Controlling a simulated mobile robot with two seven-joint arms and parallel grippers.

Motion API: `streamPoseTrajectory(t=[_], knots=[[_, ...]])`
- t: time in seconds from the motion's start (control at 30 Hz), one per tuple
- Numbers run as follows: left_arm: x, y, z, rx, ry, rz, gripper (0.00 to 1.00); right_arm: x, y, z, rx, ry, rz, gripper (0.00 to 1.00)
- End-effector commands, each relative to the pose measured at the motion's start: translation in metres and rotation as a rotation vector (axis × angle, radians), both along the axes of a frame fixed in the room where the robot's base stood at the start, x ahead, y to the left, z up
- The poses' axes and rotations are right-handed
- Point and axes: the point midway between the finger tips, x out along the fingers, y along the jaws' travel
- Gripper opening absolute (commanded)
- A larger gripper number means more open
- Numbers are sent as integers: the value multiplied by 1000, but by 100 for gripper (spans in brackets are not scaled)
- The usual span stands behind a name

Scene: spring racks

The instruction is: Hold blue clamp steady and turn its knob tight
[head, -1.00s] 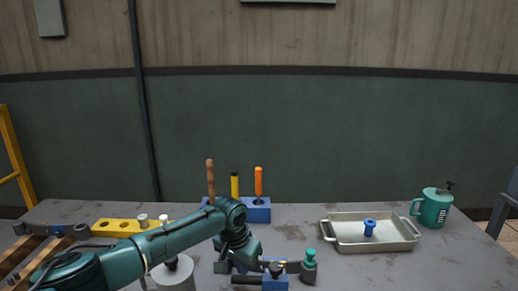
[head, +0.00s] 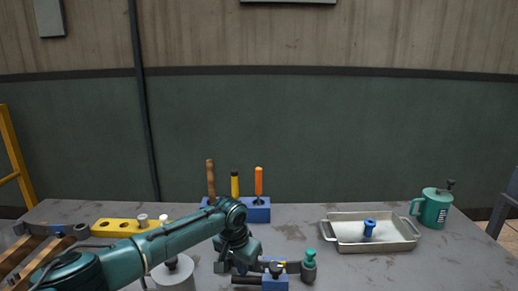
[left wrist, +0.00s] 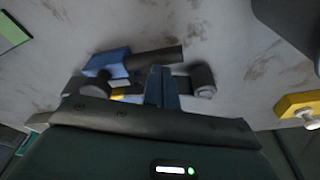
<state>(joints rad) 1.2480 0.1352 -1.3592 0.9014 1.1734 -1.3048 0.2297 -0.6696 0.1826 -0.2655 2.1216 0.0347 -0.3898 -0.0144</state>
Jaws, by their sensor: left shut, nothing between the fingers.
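The blue clamp (head: 275,284) lies at the front of the grey table in the head view. It has a blue block, a black handle pointing left and a dark knob (head: 276,267) with a yellow part beside it. In the left wrist view the blue block (left wrist: 108,62) is upper left, and the dark round knob (left wrist: 94,88) is partly hidden behind my gripper housing. My left gripper (head: 243,267) is just left of the knob. Its fingers (left wrist: 162,84) are shut and empty, beside the handle; whether they touch the clamp I cannot tell. My right gripper is in neither view.
A blue rack (head: 257,214) with upright tools is behind. A metal tray (head: 345,247) holding a blue spool and a green can (head: 433,210) are right. A yellow rack (head: 118,226) is left.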

Motion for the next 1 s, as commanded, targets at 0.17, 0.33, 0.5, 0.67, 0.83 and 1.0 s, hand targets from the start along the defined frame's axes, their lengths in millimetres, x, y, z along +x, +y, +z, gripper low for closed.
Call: streamPoseTrajectory(t=[0.17,0.33,0.5,0.67,0.83,1.0], knots=[[0,0,0,0,0,0,0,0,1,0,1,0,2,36],[0,0,0,0,0,0,0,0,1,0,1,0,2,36],[0,0,0,0,0,0,0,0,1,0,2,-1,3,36],[0,0,-3,0,0,0,0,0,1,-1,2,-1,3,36],[0,0,-5,0,0,0,0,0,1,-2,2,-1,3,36],[0,0,-8,0,0,0,0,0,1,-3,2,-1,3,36]])
